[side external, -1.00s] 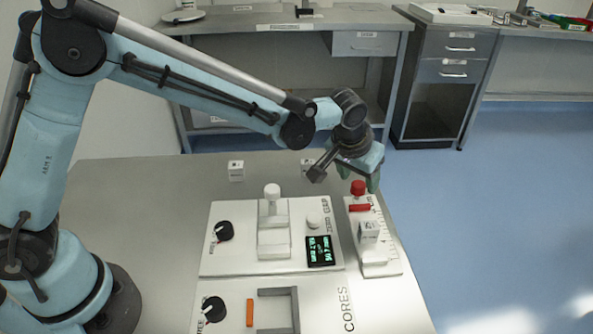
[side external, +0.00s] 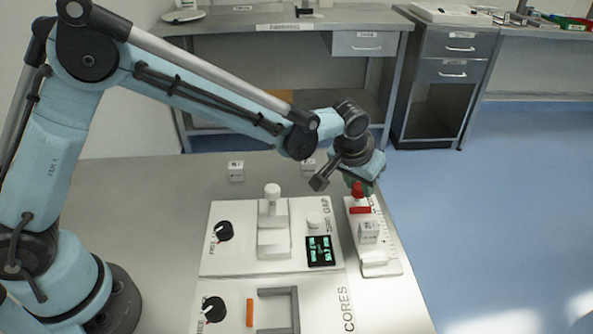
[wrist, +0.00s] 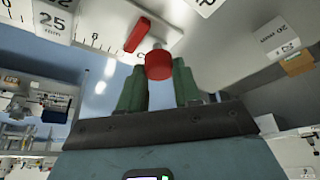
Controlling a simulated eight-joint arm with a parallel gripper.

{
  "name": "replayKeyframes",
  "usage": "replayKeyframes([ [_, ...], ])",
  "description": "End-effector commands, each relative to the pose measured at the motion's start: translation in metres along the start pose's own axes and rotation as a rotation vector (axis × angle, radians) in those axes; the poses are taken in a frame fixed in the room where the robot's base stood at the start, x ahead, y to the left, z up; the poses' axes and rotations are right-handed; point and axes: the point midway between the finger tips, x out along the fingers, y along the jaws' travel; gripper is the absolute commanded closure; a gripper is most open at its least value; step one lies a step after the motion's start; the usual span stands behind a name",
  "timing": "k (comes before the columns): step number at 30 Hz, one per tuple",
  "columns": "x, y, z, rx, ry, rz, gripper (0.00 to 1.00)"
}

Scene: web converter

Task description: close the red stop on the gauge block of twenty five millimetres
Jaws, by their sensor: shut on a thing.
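The white gauge block (side external: 369,232) stands on the white scale strip at the right of the bench. It reads 25 in the wrist view (wrist: 55,18). The red stop has a round knob (side external: 357,189) at the far end of the strip and a flat red bar (side external: 360,210) on the block's side of it. A gap shows between bar and block. My gripper (wrist: 159,72) is shut on the red knob, with a green finger on each side. In the side view the gripper comes down over the knob from behind, and its fingertips are partly hidden.
A white panel with a dial (side external: 224,231), a lit display (side external: 320,250) and a white-knobbed slide (side external: 272,213) lies left of the strip. Small white blocks (side external: 236,171) stand behind it. The bench's right edge runs close beside the strip.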

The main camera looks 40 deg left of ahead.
Motion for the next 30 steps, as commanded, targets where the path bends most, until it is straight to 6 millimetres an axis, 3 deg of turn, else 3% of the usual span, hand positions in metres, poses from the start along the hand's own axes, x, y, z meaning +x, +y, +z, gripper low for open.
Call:
replayKeyframes([
  [6,-0.011,0.028,0.024,0.006,-0.001,0.004,0.84],
  [16,-0.011,0.029,0.026,0.001,0.0,0.002,0.84],
  [17,-0.011,0.029,0.026,0.001,0.001,0.002,0.63],
  [21,-0.011,0.029,0.026,0.001,0.0,0.002,0.42],
  [30,-0.012,0.029,0.027,0.002,-0.001,0.002,0.42],
])
